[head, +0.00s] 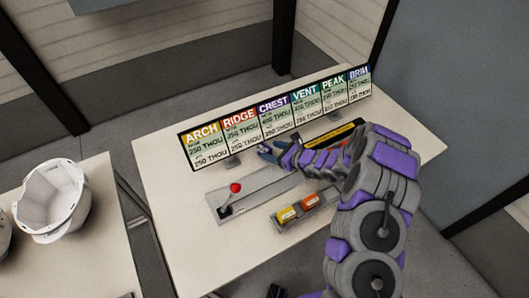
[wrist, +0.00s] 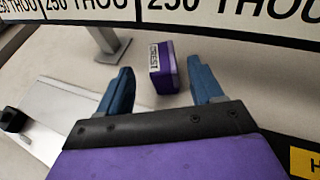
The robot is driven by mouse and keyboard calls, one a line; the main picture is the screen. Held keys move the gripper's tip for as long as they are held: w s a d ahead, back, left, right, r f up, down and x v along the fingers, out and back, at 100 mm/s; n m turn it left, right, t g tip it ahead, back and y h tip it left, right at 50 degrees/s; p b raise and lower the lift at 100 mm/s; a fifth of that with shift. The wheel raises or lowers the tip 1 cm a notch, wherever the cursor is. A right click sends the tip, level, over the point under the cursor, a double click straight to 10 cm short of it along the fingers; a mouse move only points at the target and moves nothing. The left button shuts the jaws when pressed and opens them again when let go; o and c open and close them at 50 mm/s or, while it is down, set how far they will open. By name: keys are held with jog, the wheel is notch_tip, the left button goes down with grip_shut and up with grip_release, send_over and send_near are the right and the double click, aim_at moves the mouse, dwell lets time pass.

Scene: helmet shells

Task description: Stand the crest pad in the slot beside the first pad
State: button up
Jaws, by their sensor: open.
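The crest pad (wrist: 163,68) is a small purple block with a white CREST label on its left end. In the wrist view it rests on the table just beyond and between my blue fingertips, with space on both sides. My gripper (wrist: 160,78) is open and empty. In the head view my gripper (head: 268,153) is low over the table in front of the sign boards, and I cannot clearly tell the pad from my arm there.
A row of sign boards (head: 275,114), from ARCH to BRIM, stands along the table's back, close beyond my gripper. A grey plate (head: 258,192) carries a red-knobbed lever (head: 235,187). White helmet shells (head: 50,195) sit on another table at left. The table's left part is clear.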

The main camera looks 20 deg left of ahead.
aim_at(266, 147)
jog(key=shift+r+b+x, duration=0.1)
jog(key=shift+b+x, duration=0.3)
jog(key=shift+x, duration=1.3)
jog(key=shift+r+b+x, duration=0.15)
jog(key=shift+b+x, duration=0.2)
jog(key=shift+x, duration=1.35)
jog(key=shift+w, duration=0.15)
jog(key=c, duration=1.1)
jog(key=shift+d+r, duration=0.1)
jog(key=shift+c, duration=0.2)
